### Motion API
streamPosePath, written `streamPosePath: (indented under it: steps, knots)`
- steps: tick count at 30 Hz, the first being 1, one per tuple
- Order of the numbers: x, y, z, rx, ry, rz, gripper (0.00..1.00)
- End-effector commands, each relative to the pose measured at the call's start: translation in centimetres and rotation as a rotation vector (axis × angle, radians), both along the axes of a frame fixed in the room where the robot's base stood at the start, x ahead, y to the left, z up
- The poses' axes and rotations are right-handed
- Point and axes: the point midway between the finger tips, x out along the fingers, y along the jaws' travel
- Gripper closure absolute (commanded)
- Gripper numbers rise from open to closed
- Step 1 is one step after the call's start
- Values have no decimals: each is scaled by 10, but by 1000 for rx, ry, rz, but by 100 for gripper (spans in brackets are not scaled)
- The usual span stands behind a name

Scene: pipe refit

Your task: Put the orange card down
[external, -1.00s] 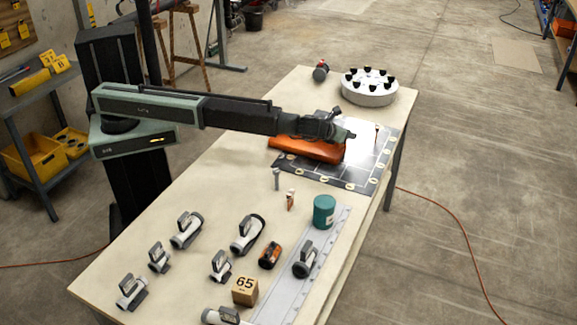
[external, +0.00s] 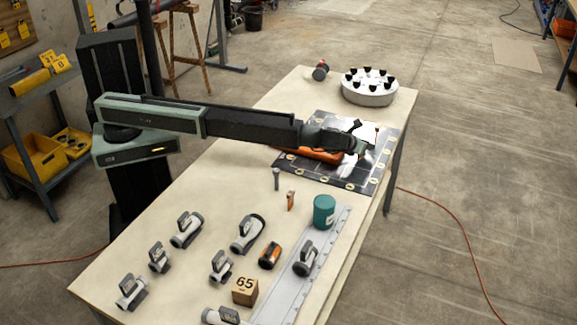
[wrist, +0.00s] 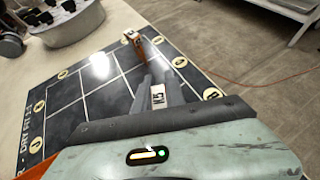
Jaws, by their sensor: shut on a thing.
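The orange card shows in the wrist view as a narrow orange strip with a pale end (wrist: 138,53). Its near end meets the tips of my grey gripper fingers (wrist: 154,76), which are shut on it. In the external view my gripper (external: 371,147) is low over the right part of the dark gridded mat (external: 335,177); the mat also shows in the wrist view (wrist: 62,122). Glare and the gripper hide much of the card there. I cannot tell whether the card touches the mat.
A round white holder with dark clips (external: 368,92) stands behind the mat. A large orange shape (external: 318,156) shows under my arm. In front are a small orange-and-white piece (external: 291,200), a teal can (external: 324,211), a grey rail (external: 290,290) and several grey-white fittings.

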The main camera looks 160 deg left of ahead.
Motion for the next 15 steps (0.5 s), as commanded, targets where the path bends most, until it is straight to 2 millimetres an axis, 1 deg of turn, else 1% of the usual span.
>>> streamPosePath:
  steps: [4,5,6,7,15]
  knots:
    - [0,0,-4,0,0,0,100]
    - [0,0,-4,0,0,0,82]
    - [0,0,-3,0,0,0,71]
    - [0,0,-2,0,0,0,63]
    - [0,0,-2,0,0,0,63]
